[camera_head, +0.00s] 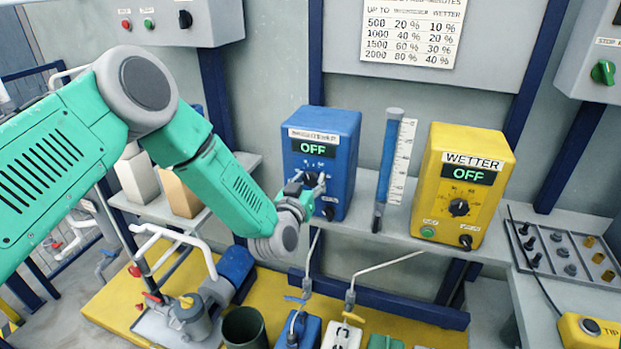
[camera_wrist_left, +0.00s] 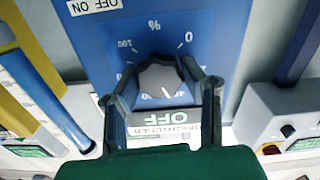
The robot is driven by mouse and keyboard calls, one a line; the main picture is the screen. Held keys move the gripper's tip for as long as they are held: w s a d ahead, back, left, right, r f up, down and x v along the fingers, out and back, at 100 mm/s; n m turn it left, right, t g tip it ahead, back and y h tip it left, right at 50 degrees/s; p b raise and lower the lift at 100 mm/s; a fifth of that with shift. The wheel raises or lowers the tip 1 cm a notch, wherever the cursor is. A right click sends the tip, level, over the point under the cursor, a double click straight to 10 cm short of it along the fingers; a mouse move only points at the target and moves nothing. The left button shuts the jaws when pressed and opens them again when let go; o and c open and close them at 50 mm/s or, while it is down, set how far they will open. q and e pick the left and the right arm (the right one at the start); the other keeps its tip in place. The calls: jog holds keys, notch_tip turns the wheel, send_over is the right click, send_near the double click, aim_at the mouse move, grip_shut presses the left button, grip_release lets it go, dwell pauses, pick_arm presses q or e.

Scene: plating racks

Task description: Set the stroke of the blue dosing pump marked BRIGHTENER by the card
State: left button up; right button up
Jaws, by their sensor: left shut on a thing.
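The blue dosing pump (camera_head: 348,130) stands on the shelf, and its display reads OFF. Its BRIGHTENER label shows upside down in the left wrist view, partly covered by my gripper. My left gripper (camera_head: 312,184) is at the pump's front face. In the left wrist view it is shut on the grey stroke knob (camera_wrist_left: 160,80), one finger on each side. A percent scale with 0 and 100 surrounds the knob; some marks are hidden. The card (camera_head: 410,32) on the wall lists 20, 40, 60 and 80 % beside 500 to 2000, with a WETTER column of 10 to 40 %.
A yellow WETTER pump (camera_head: 465,185), also OFF, stands right of a blue-filled sight tube (camera_head: 388,160). Below the shelf are pipes, containers and a yellow platform (camera_head: 115,310). A tray with pegs (camera_head: 570,255) is at the right.

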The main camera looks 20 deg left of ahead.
pick_arm(q)
jog(key=m, duration=0.4)
jog(key=shift+s+d+f+m, duration=0.1)
jog(key=shift+s+f+m, duration=0.05)
jog(key=shift+f+m, duration=0.15)
jog(key=m, duration=0.4)
jog(key=shift+f+m, duration=0.1)
jog(key=shift+m, duration=0.2)
jog(key=shift+s, duration=0.1)
jog(key=o, duration=1.2)
jog(key=shift+c, duration=0.2)
jog(key=s, duration=1.1)
jog(key=shift+s, duration=0.35)
